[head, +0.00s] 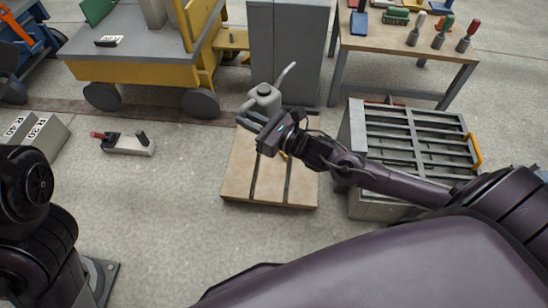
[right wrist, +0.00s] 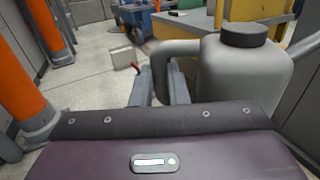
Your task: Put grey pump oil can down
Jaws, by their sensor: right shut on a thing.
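The grey pump oil can (head: 266,97), with a dark cap and a thin spout angled up to the right, is over the far end of a wooden pallet (head: 237,180). My right gripper (head: 252,121) is shut on the can, at its handle side. In the right wrist view the can (right wrist: 245,80) stands upright to the right of the fingers (right wrist: 160,85), and its handle reaches to them. The can's base is hidden, so I cannot tell whether it touches the pallet. My left arm shows at the left edge, but its gripper is out of view.
A grey cabinet (head: 288,50) stands just behind the can. A yellow cart (head: 140,75) is at the back left, and a workbench (head: 400,38) with tools at the back right. A grey slatted mould (head: 415,140) stands right of the pallet.

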